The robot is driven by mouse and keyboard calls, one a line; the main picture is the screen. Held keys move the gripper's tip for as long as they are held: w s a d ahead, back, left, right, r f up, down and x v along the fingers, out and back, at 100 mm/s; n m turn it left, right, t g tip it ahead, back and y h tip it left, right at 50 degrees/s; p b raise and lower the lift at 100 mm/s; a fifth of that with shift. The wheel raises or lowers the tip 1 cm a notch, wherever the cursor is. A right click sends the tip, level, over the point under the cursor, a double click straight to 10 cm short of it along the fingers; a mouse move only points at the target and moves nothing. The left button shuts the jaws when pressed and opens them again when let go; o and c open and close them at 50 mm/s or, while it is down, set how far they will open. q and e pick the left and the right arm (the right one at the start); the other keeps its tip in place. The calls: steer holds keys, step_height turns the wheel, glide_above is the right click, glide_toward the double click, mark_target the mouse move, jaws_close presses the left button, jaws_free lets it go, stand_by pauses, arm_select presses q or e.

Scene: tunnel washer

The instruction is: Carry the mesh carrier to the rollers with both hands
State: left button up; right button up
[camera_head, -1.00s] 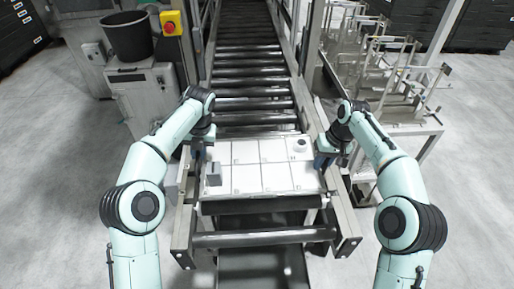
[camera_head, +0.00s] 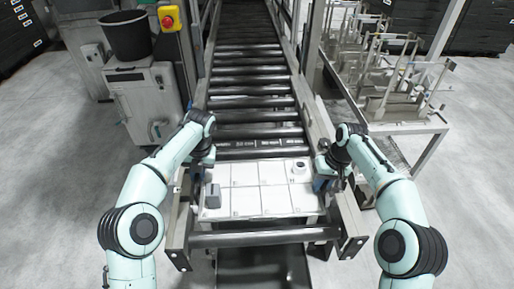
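The mesh carrier (camera_head: 262,200) is a flat white panel with grid lines, lying level over the near end of the roller track. A small grey block (camera_head: 212,196) sits at its left edge and a small white round piece (camera_head: 298,171) near its far right corner. My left gripper (camera_head: 196,174) is at the carrier's left edge and my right gripper (camera_head: 322,184) at its right edge. Both appear shut on the carrier, moving together with it, though the fingertips are mostly hidden. Whether the carrier's underside touches the rollers (camera_head: 250,103) is hidden.
Side rails flank the track; a front roller (camera_head: 262,238) lies just nearer than the carrier. A grey cabinet (camera_head: 145,100) with a black bin (camera_head: 126,38) and a red-button box (camera_head: 168,19) stands left. A metal rack (camera_head: 385,125) stands right. Rollers beyond the carrier are clear.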

arm_select(q)
steer(key=o, duration=0.3)
steer(key=shift+r, duration=0.1)
arm_select(e)
steer(key=o, duration=0.3)
steer(key=shift+s+r, duration=0.1)
arm_select(q)
steer(key=shift+o, duration=0.2)
arm_select(e)
steer(key=shift+o, duration=0.2)
steer(key=shift+d+r, duration=0.1)
steer(key=shift+r, duration=0.3)
arm_select(q)
step_height(320, 180, up, 7)
steer(key=d, duration=0.1)
steer(key=shift+d+r, duration=0.15)
steer(key=shift+d, duration=0.1)
arm_select(e)
step_height(320, 180, up, 6)
steer(key=d, duration=0.1)
steer(key=shift+w+d+r, duration=0.15)
steer(key=shift+w+r, duration=0.05)
steer(key=shift+r, duration=0.05)
arm_select(q)
steer(key=shift+w, duration=0.1)
